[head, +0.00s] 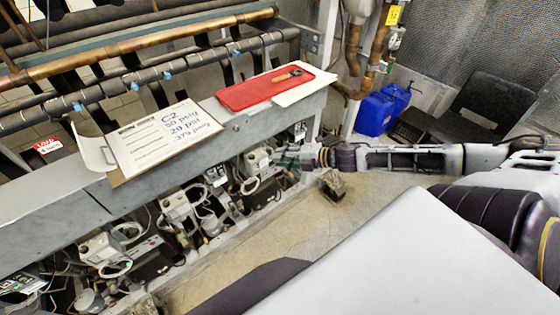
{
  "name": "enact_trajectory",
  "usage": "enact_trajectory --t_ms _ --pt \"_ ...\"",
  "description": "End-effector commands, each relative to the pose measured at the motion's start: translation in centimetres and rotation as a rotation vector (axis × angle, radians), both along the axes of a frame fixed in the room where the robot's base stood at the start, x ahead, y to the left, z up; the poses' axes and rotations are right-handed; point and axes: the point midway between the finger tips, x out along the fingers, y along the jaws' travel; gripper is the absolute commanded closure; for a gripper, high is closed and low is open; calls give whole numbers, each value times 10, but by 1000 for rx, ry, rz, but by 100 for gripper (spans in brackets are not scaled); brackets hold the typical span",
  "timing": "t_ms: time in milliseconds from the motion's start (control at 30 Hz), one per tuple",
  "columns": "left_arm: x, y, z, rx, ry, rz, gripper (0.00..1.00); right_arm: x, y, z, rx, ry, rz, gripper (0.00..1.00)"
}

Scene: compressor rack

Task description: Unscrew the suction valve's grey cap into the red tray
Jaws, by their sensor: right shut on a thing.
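The red tray (243,96) lies flat on top of the rack's grey beam, near its right end. A small tool with orange-brown handles (291,75) lies in it. My right gripper (298,158) reaches in from the right, below and to the right of the tray, at the compressors under the beam. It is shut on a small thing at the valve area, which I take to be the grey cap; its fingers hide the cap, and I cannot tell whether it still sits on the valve. My left gripper is out of view.
A clipboard with a handwritten sheet (165,138) lies left of the tray, and a white sheet (306,88) lies under its right side. Compressors with cables (180,207) fill the space under the beam (60,205). A blue jug (376,113) stands behind my right arm.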

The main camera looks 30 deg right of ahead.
Motion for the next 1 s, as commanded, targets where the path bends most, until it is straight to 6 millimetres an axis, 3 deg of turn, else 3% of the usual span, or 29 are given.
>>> enact_trajectory --t_ms 1000 --pt "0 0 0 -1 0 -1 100 -12 -22 16 -35 41 140 97"
